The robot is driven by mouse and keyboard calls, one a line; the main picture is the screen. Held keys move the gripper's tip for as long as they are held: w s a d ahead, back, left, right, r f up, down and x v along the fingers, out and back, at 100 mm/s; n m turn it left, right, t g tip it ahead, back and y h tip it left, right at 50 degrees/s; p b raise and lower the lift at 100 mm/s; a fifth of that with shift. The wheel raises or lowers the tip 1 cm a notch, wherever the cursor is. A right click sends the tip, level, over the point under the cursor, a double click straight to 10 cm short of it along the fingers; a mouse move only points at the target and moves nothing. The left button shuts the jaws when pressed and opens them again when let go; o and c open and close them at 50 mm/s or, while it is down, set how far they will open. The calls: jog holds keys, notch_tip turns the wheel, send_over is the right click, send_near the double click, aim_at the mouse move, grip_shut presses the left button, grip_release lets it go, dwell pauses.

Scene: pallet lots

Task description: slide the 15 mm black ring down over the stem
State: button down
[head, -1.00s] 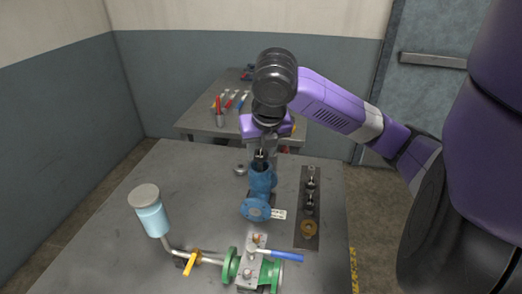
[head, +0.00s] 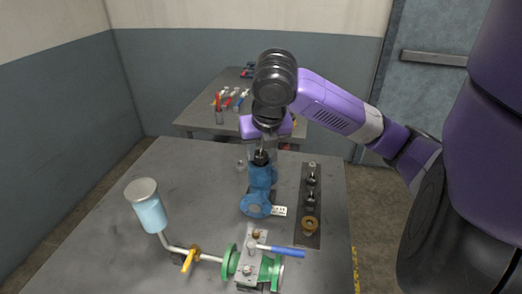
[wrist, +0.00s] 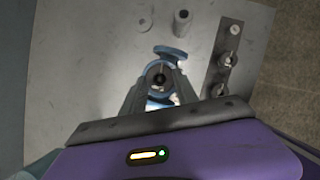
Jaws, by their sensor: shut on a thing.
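The blue valve body (head: 262,178) stands upright on the table, with a flange facing the near side. A thin stem (head: 261,146) rises at its top. The black ring (head: 261,158) is around the stem at the top of the valve body; its exact depth is hard to tell. My gripper (wrist: 158,88) points down over the valve, its two fingers closed around the ring. In the wrist view the ring (wrist: 158,77) shows as a dark circle between the fingers, and the blue body (wrist: 171,54) shows beyond it. The fingers partly hide the contact.
A dark plate (head: 304,236) right of the valve carries several black fittings and a brass ring (head: 309,224). Nearer stand a green-flanged valve (head: 230,262) with a blue handle (head: 287,251) and a pale blue cup (head: 150,213). A tool bench (head: 205,124) stands behind.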

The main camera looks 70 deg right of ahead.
jog(key=shift+f, duration=0.35)
jog(key=c, duration=0.8)
grip_release()
jog(key=shift+c, duration=0.2)
jog(key=shift+o, duration=0.4)
jog(key=o, duration=0.3)
jog(key=shift+r, duration=0.1)
jog(key=shift+r+p, duration=2.3)
jog(key=shift+r, duration=1.15)
